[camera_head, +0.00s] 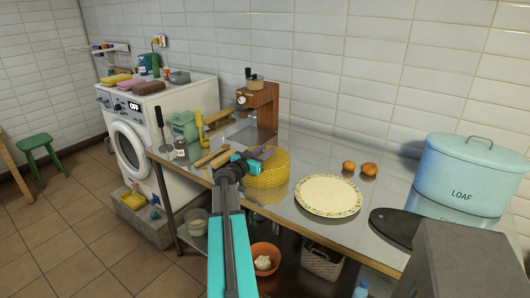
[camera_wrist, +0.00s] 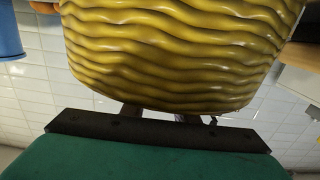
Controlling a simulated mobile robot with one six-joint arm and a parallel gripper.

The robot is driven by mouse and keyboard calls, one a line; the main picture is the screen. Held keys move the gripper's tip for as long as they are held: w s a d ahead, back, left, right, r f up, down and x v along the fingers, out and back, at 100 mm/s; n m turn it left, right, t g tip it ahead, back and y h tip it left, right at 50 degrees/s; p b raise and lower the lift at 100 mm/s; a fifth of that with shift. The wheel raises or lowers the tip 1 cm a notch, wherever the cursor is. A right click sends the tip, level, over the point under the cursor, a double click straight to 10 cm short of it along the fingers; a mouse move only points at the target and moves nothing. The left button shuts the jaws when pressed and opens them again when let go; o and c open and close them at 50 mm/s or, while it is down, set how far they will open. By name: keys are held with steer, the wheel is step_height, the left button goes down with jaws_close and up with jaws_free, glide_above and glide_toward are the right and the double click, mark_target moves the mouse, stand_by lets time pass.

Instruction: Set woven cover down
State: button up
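The yellow woven cover (camera_head: 268,172) is at the worktop's front part, left of the cream plate (camera_head: 328,196). It fills the upper part of the wrist view (camera_wrist: 180,50), which looks upside down. My gripper (camera_head: 263,154) is at the cover's top, its fingers close together there. In the wrist view the fingers (camera_wrist: 160,114) run behind the cover's top edge, so the grip point is hidden. The gripper looks shut on the cover's top. I cannot tell whether the cover's base touches the worktop; its lower edge is cut off in the wrist view.
A wooden grinder (camera_head: 260,104) stands behind the cover, with rolling pins and a green appliance (camera_head: 184,125) to the left. Two orange fruits (camera_head: 369,169) lie behind the plate. A blue loaf bin (camera_head: 468,173) and dark disc (camera_head: 398,225) are right.

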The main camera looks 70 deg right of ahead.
steer(key=o, duration=0.4)
steer(key=shift+o, duration=0.2)
steer(key=shift+r, duration=0.1)
steer(key=b+v, duration=0.2)
steer(key=v, duration=1)
steer(key=shift+b, duration=0.35)
stand_by(0.3)
